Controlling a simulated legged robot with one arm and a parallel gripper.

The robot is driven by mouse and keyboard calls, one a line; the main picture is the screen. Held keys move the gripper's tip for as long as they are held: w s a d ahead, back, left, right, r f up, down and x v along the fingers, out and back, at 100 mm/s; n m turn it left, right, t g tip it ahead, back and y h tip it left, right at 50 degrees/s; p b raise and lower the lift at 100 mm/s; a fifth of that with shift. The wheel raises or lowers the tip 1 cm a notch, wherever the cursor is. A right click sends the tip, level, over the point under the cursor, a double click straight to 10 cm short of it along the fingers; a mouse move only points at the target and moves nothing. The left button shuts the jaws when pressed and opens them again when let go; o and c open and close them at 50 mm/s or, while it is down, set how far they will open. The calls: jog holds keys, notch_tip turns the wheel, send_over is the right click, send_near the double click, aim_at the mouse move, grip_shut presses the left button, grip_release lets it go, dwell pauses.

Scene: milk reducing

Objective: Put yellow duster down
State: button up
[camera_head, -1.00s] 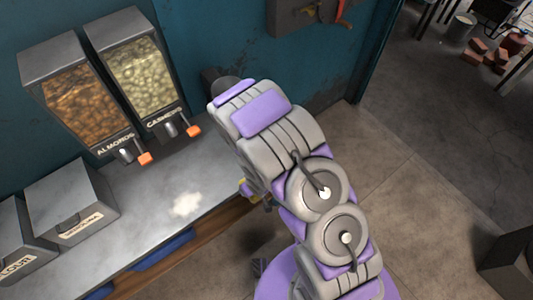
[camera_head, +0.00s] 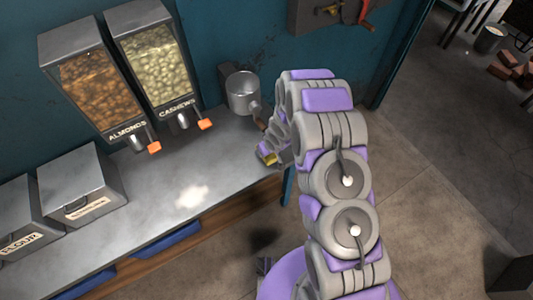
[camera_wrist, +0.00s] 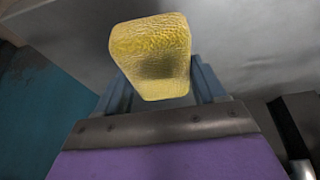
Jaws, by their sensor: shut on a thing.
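The yellow duster (camera_wrist: 152,52) is a rounded block with a textured surface, held between the blue-grey fingers of my gripper (camera_wrist: 165,85) in the wrist view. A small yellow part of it also shows in the head view (camera_head: 267,158), at the right end of the grey counter (camera_head: 150,228). My gripper is shut on it there, mostly hidden by my arm. I cannot tell whether the duster touches the counter.
Almond (camera_head: 98,85) and cashew (camera_head: 152,65) dispensers stand at the back. Metal bins (camera_head: 80,190) are at left.

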jog(key=shift+w+d+f, duration=0.1)
jog(key=shift+w+f, duration=0.05)
jog(key=shift+w, duration=0.1)
jog(key=f, duration=0.1)
jog(key=a+f+b, duration=0.1)
jog(key=f, duration=0.1)
jog(key=shift+f, duration=0.3)
jog(key=shift+d+r, duration=0.1)
jog(key=shift+d, duration=0.1)
jog(key=shift+d, duration=0.1)
jog(key=o, duration=0.8)
jog(key=shift+d, duration=0.1)
jog(key=shift+c, duration=0.2)
jog(key=shift+o, duration=1.2)
jog(key=shift+a, duration=0.25)
